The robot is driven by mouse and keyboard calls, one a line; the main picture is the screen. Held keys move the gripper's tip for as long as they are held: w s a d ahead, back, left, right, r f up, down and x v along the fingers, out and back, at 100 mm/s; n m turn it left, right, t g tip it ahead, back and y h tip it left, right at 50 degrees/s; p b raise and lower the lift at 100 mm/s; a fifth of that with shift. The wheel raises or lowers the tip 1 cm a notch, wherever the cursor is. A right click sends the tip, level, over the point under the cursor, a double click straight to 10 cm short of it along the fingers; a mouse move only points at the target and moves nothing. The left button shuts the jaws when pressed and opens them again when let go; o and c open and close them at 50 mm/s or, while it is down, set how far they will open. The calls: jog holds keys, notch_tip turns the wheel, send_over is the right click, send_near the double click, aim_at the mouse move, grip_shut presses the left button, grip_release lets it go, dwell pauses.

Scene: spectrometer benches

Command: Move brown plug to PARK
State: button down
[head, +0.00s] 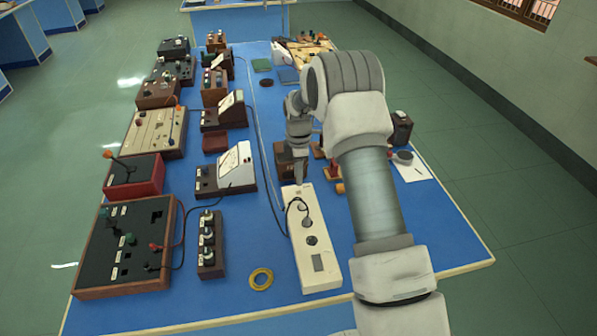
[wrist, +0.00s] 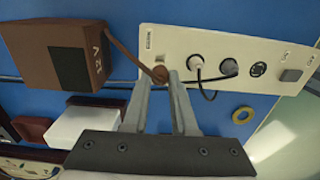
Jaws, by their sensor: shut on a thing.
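The brown plug (wrist: 160,74) sits between the fingertips of my gripper (wrist: 163,80) in the wrist view, on a brown cord. My gripper (head: 299,181) is shut on it at the far end of the white socket strip (head: 319,274). The strip (wrist: 172,35) also shows in the wrist view. The plug overlaps the strip's labelled end; I cannot tell whether it is seated or just above. The label is too small to read. A white plug (wrist: 196,62) with a black cord sits in the strip beside my fingertips. In the head view my gripper hides the brown plug.
A meter (head: 232,165) and several instrument boxes stand left. A yellow ring (head: 261,279) lies near the strip. Bare blue bench (head: 425,225) shows at the right.

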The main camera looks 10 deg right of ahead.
jog(key=shift+f+b, duration=1.3)
jog(key=shift+f, duration=1.05)
jog(key=c, duration=0.6)
grip_release()
jog(key=shift+c, duration=0.2)
notch_tip(320, 180, up, 18)
jog(key=shift+f, duration=0.25)
